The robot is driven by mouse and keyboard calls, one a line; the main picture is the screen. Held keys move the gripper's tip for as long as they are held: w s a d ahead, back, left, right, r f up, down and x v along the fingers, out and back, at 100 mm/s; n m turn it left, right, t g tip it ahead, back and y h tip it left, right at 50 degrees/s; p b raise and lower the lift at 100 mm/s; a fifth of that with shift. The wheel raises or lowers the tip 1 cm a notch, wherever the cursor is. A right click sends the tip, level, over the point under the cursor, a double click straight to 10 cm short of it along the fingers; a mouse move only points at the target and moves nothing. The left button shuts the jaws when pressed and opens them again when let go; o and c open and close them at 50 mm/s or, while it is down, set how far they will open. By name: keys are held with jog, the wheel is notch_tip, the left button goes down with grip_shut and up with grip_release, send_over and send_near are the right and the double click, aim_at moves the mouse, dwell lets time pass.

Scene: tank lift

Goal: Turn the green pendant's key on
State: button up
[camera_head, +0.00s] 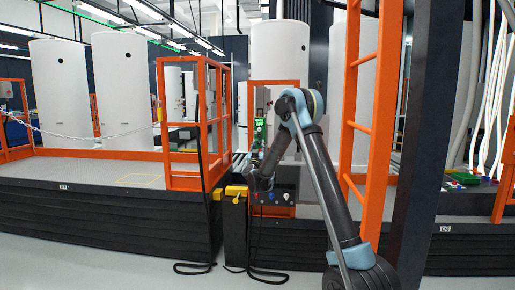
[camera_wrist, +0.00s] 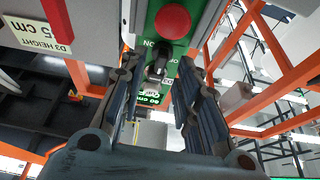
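The green pendant (camera_wrist: 190,50) fills the upper middle of the wrist view, with a big red button (camera_wrist: 173,21) at its top. Below the button is a dark key switch (camera_wrist: 162,52) with white lettering beside it, partly blurred. My gripper (camera_wrist: 158,66) is open, one finger on each side of the key switch; a gap shows between each fingertip and the key, and I cannot tell how deep the tips reach. In the head view the small green pendant (camera_head: 260,130) stands just above my gripper (camera_head: 258,168), whose fingers are too small to make out.
A grey panel with a "D3 HEIGHT" label (camera_wrist: 50,32) is close at the left in the wrist view. Orange guard rails (camera_head: 201,120) and an orange ladder (camera_head: 372,120) stand either side of my arm. A dark cable (camera_head: 207,175) hangs to the floor. White tanks stand behind.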

jog(key=shift+x, duration=0.9)
grip_shut()
jog(key=shift+a, duration=0.15)
jog(key=shift+m, duration=0.4)
